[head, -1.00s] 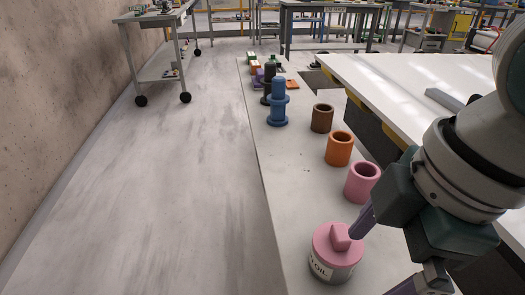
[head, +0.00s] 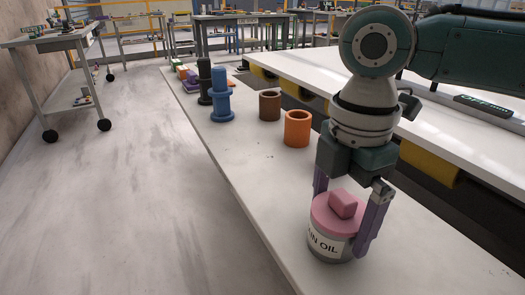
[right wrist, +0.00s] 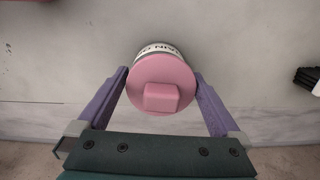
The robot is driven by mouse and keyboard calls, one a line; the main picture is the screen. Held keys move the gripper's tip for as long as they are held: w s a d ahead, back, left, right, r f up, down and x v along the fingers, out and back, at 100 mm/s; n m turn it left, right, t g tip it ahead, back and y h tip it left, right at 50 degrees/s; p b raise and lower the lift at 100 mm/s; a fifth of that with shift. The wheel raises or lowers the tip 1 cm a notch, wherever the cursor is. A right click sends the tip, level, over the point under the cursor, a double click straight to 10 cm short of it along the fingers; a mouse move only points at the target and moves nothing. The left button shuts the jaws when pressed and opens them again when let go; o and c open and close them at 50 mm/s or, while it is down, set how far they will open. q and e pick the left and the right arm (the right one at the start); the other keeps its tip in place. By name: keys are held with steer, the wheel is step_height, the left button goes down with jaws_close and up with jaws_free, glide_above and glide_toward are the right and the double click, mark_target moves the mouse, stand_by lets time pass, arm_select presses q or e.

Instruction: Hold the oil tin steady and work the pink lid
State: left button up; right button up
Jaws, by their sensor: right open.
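The oil tin (head: 325,246) stands upright on the stone slab, grey with a white label. Its round pink lid (head: 322,212), with a raised block handle, sits on top. My right gripper (head: 340,226) comes down from above, with one purple finger on each side of the tin. It is open. In the right wrist view, the pink lid (right wrist: 150,73) lies between the fingertips (right wrist: 161,76), and a strip of label shows beyond it. Whether either finger touches the tin, I cannot tell. My left gripper is not in view.
On the slab (head: 260,175) behind the tin stand an orange cup (head: 297,128), a brown cup (head: 270,106), a blue stepped piece (head: 220,103) and a dark one (head: 205,85). A white table (head: 465,130) runs along the right. The slab's front right is clear.

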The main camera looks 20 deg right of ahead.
steer(key=shift+f, duration=0.75)
steer(key=shift+c, duration=1.3)
steer(key=c, duration=1)
steer(key=o, duration=1.3)
steer(key=shift+c, duration=0.2)
step_height(320, 180, up, 10)
steer(key=p, duration=0.3)
steer(key=shift+a, duration=0.1)
